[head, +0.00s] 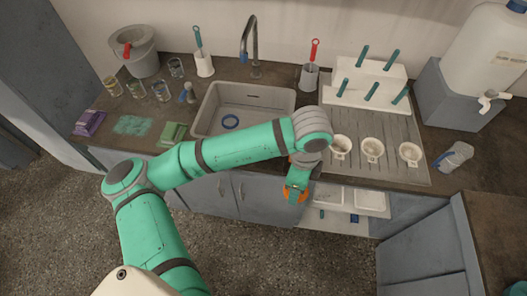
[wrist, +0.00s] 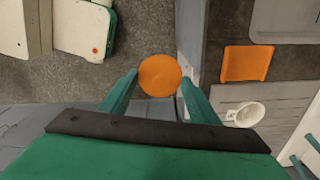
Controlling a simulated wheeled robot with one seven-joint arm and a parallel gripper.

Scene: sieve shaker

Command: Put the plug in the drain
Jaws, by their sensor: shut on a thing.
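My gripper (wrist: 160,82) is shut on an orange round disc, which looks like the plug (wrist: 160,74). The disc sits between the two green fingertips in the wrist view. In the head view my gripper (head: 296,192) hangs in front of the counter's front edge, right of the sink, with the orange plug (head: 294,196) at its tip. The sink (head: 208,108) is a pale basin at the back, left of my gripper. A blue ring (head: 230,121) on its floor looks like the drain. Its opening looks uncovered.
A tap (head: 254,50) stands behind the sink. White cups (head: 373,148) stand on the grooved draining board (head: 395,170) at right. A flat orange square (wrist: 247,63) lies near the counter edge in the wrist view. A green sponge (head: 173,133) lies left of the sink.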

